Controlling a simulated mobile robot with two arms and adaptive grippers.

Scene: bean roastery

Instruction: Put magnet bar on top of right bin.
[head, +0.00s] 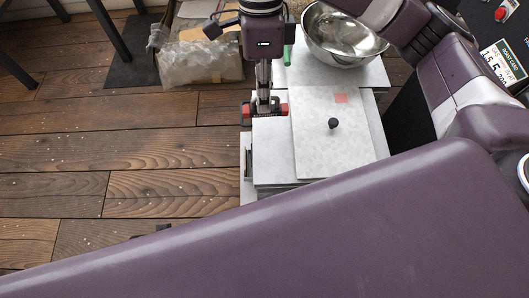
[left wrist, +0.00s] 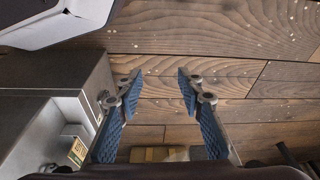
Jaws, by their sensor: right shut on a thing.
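My right gripper (head: 264,104) points down at the left edge of the pale grey bins. It is shut on the magnet bar (head: 283,109), a dark bar with red ends, whose middle is partly hidden by the fingers. A pale grey bin lid (head: 310,150) with a black knob lies just right of and in front of the bar. I cannot tell whether the bar touches the bin top. My left gripper (left wrist: 159,84) is open and empty above the wooden floor in the left wrist view, with blue pads on its fingers.
A steel bowl (head: 343,38) stands on the grey surface behind the lid, with a green item (head: 287,55) beside it. A cardboard box with clear plastic (head: 200,62) lies at the back left. In the left wrist view, a grey cabinet (left wrist: 50,70) stands left. The floor (head: 100,150) is mostly clear.

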